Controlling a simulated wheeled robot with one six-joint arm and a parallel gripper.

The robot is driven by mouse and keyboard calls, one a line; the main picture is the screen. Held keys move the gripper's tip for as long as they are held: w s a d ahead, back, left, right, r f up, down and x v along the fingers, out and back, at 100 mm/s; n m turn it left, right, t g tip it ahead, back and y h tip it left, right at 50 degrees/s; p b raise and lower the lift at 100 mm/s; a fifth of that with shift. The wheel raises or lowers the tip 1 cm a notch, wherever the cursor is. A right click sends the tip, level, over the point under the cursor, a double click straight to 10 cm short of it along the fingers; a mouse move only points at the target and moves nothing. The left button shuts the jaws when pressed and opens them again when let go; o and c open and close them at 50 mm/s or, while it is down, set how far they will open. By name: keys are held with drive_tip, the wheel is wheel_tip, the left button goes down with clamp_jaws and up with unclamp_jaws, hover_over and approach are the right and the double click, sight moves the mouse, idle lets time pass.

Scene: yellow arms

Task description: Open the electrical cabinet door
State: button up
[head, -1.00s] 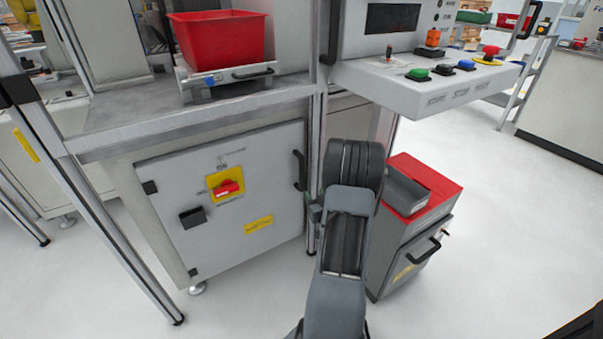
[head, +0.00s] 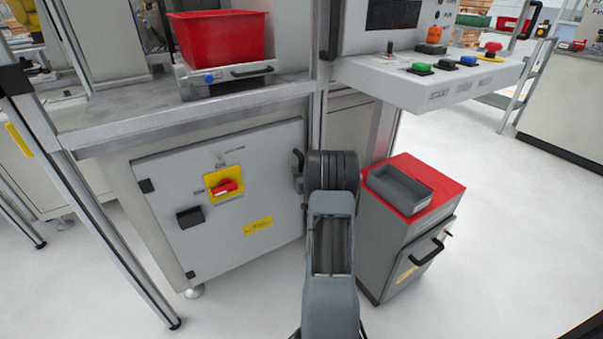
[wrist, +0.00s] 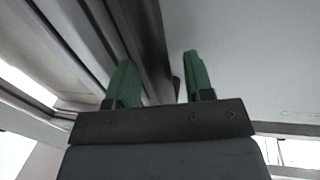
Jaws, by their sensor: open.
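The grey cabinet door (head: 250,200) is closed under the workbench in the head view. In the wrist view my gripper (wrist: 158,85) is open, with two green fingers apart. A dark strip runs up between the fingers; I cannot tell whether it is the handle. A pale flat surface fills the upper right there.
A grey drawer cart (head: 395,240) with a red top and grey tray stands right of my arm. A control panel with buttons (head: 440,85) overhangs above it. Floor in front of the door is clear.

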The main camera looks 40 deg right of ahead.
drive_tip(key=shift+w+d, duration=0.1)
drive_tip(key=shift+w, duration=0.2)
clamp_jaws()
idle(0.4)
